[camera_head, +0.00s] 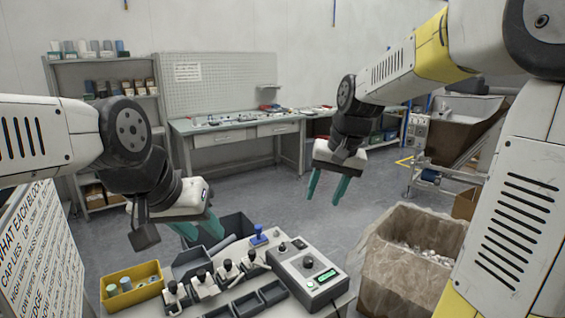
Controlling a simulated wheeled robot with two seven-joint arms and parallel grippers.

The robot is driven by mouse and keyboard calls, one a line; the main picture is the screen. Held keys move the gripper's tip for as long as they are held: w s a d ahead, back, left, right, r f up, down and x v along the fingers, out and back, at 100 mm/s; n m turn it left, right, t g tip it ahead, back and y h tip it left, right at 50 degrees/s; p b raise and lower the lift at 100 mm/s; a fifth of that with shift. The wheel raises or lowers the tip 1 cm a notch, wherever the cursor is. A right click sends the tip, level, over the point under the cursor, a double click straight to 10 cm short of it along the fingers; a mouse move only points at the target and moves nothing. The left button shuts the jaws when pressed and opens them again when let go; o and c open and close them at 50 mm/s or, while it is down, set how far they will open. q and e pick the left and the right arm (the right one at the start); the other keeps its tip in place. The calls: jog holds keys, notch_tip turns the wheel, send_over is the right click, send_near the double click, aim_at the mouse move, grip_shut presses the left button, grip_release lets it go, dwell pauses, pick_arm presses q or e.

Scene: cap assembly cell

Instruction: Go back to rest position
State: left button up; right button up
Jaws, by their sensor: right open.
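My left gripper (200,229) comes in from the left and hangs over the back left of the workbench, above the dark bins. Its teal fingers point down and partly overlap the bin behind them, so I cannot tell how far apart they are or whether they hold anything. My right gripper (326,190) hangs in the air in the middle of the view, above the floor beyond the bench. Its two teal fingers are spread apart with nothing between them.
The bench holds a yellow bin (133,286) with caps, a row of black-knobbed fixtures (205,286), a blue-knobbed piece (259,236) and a control box (308,270). A lined carton (408,270) stands at the right. A sign board (40,255) is at the left. Open floor lies beyond.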

jog(key=s+d+t, duration=0.1)
jog(key=s+d, duration=0.1)
jog(key=s, duration=0.6)
jog(key=s+d+r+n+t, duration=0.1)
jog(key=s+d+t, duration=0.1)
jog(key=s, duration=0.7)
jog(key=shift+r+n, duration=0.25)
jog(key=shift+n, duration=0.05)
jog(key=shift+s+d, duration=0.1)
jog(key=shift+c, duration=0.5)
